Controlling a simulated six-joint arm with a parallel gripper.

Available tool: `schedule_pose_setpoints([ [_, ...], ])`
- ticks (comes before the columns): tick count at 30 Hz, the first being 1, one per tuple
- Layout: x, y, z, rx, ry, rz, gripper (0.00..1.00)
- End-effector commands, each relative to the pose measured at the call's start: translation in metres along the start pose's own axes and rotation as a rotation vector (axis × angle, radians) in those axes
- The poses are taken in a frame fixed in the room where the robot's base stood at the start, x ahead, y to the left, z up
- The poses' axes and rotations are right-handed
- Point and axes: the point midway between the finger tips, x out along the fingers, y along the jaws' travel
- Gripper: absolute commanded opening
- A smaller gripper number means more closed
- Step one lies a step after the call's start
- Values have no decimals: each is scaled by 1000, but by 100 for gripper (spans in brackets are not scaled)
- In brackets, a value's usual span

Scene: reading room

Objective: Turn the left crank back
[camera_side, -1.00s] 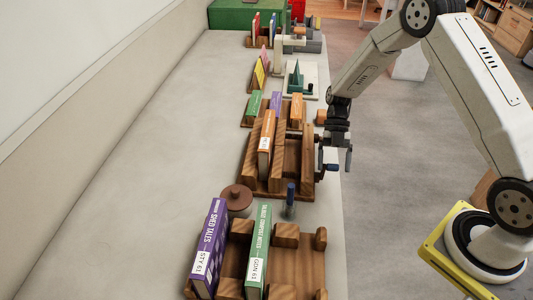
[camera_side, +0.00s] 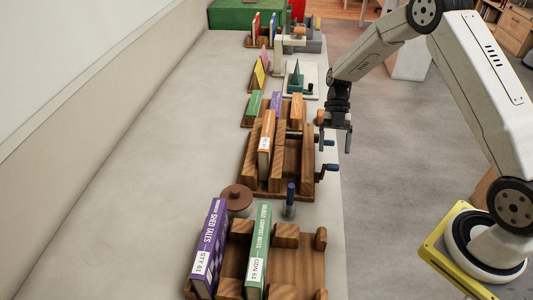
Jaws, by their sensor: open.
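The wooden book rack (camera_side: 262,187) stands mid-bench, with small cranks on its right side. The nearer crank (camera_side: 329,168) has a dark blue handle that sticks out to the right. Another blue handle (camera_side: 327,143) shows a little farther back, partly by my gripper. I cannot tell which of these the task calls left. My gripper (camera_side: 335,143) is open and points down, just beyond the bench's right edge. Its fingers are around or beside the farther blue handle; I cannot tell which. The nearer crank is clear of my fingers.
An orange book (camera_side: 266,145) leans in the rack. A nearer wooden rack (camera_side: 235,262) holds a purple and a green book. A blue-topped post (camera_side: 290,198) and a brown round lid (camera_side: 236,194) stand between the racks. The bench's left side is bare.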

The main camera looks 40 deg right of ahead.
Motion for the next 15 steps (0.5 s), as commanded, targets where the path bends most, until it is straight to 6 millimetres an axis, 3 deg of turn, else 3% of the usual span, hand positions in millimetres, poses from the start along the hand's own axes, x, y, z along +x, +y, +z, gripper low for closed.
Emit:
schedule_pose_setpoints([
  [6,-24,0,0,1,-1,1,85],
  [15,-30,0,0,2,1,0,85],
])
